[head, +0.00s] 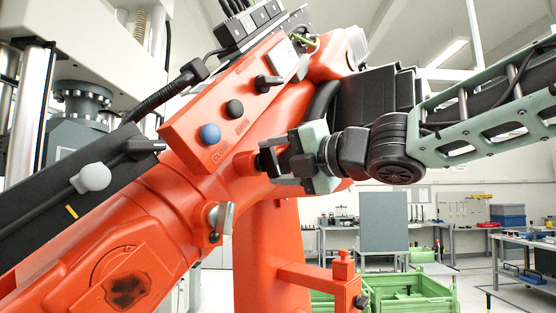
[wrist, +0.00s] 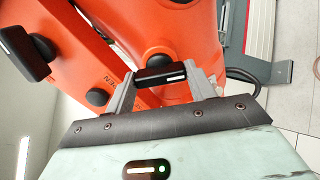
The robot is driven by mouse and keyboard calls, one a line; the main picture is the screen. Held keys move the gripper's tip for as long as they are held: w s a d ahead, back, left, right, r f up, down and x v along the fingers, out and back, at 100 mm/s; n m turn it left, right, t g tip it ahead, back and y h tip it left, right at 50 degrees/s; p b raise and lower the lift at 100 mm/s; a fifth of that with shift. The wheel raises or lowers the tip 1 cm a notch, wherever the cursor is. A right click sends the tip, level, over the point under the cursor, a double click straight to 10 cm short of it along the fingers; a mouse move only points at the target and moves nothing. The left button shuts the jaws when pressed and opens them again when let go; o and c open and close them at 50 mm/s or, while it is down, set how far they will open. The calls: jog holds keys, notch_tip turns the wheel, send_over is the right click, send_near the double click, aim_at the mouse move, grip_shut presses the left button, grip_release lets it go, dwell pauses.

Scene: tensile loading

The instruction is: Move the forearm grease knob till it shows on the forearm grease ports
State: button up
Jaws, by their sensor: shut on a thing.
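My gripper (head: 272,163) reaches in from the right to the orange forearm of a large machine. Its two grey fingers are shut on a black bar-shaped knob (head: 264,160), on a round orange boss (head: 242,163). In the wrist view the knob (wrist: 160,73) lies across between the fingertips, with a white mark line along it. I take this knob for the forearm grease knob; no readable label beside it confirms that. The fingers partly hide it in the head view. I cannot make out which ports its mark points to.
An orange panel (head: 185,128) above carries a blue button (head: 210,134), a black button (head: 234,108) and a black lever knob (head: 268,82). A metal-ended knob (head: 221,218) sits below left. A grey knob (head: 92,177) is at far left. Green crates (head: 405,295) stand lower right.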

jog(key=m+p, duration=0.1)
jog(key=m, duration=0.3)
jog(key=shift+p, duration=0.4)
jog(key=m+p, duration=0.1)
jog(key=m, duration=0.2)
jog(key=shift+r+m+p, duration=0.1)
jog(key=shift+m+p, duration=0.25)
jog(key=shift+m, duration=0.05)
jog(key=m+p, duration=0.1)
jog(key=m, duration=0.2)
jog(key=shift+p, duration=0.35)
jog(key=shift+m+p, duration=0.65)
jog(key=shift+m, duration=1.05)
jog(key=shift+f, duration=0.2)
jog(key=o, duration=1)
